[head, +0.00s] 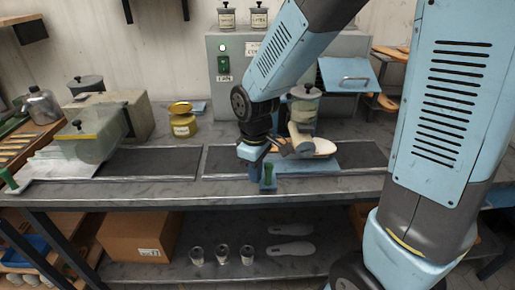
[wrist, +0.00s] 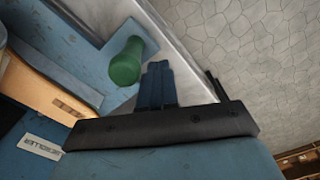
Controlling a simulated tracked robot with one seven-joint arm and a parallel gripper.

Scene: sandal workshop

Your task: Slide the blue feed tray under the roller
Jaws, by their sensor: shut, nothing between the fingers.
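The blue feed tray (head: 325,160) lies flat on the right half of the bench, with a pale sole resting on it. A green knob (head: 268,174) stands at its near left corner; the knob also shows in the wrist view (wrist: 127,60). My gripper (head: 256,178) points down beside the knob. In the wrist view its dark blue fingers (wrist: 158,68) are shut and empty, just right of the knob; I cannot tell whether they touch it. A label reading ROLLER (wrist: 40,147) shows at the lower left. My arm hides part of the roller area in the head view.
A yellow tin (head: 183,124) is behind the bench's middle. A grey cabinet (head: 228,45) backs the work area. The bench front strip (head: 150,190) is clear.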

